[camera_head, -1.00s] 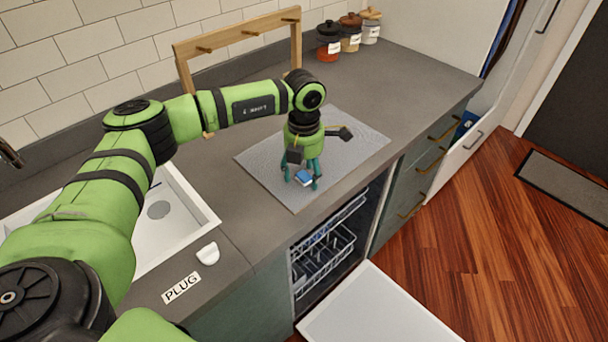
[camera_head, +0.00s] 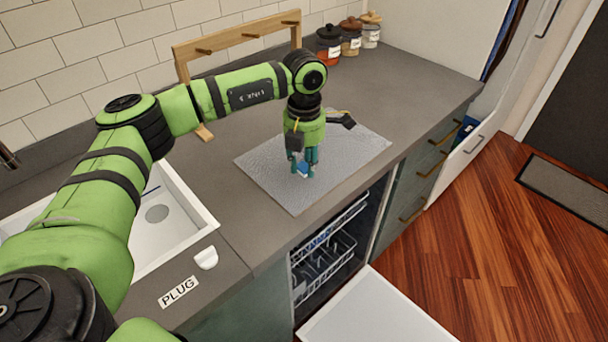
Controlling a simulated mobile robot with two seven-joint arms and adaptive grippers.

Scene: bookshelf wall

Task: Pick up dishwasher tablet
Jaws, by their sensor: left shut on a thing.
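The dishwasher tablet (camera_head: 304,168) is a small blue and white block over the grey mat (camera_head: 262,169) on the counter. My left gripper (camera_head: 304,173) points down over the mat with its teal fingers closed on the tablet, which is partly hidden between them. I cannot tell whether the tablet touches the mat or hangs just above it. My right gripper is not in view.
The open dishwasher (camera_head: 325,262) lies below the counter edge, with its door (camera_head: 380,310) folded down. A white sink (camera_head: 180,235) is at left. A wooden peg rack (camera_head: 240,35) and lidded jars (camera_head: 329,45) stand at the back.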

